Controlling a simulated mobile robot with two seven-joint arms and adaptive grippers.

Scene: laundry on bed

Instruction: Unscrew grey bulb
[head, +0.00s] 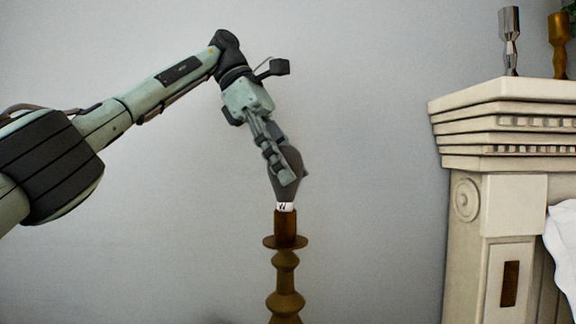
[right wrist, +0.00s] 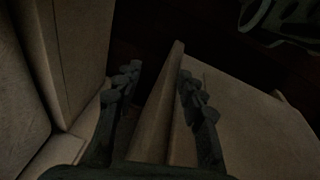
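The grey bulb (head: 286,190) stands upright at the top of a brown lamp stand (head: 285,262) in the head view. Its pale metal base shows just above the brown socket (head: 285,228). My left gripper (head: 285,168) comes down from the upper left with its fingers around the bulb, one in front and part of another at the right edge. The fingers seem closed against the bulb and hide much of its upper part. My right gripper (right wrist: 158,76) is open in the dark right wrist view, its fingers spread apart. It is not in the head view.
A cream mantelpiece (head: 505,92) stands at the right, with a silver candlestick (head: 510,42) and a golden one (head: 559,45) on top. White cloth (head: 564,245) shows at the right edge. A beige ridge (right wrist: 163,100) shows between the right fingers. The wall around the lamp is clear.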

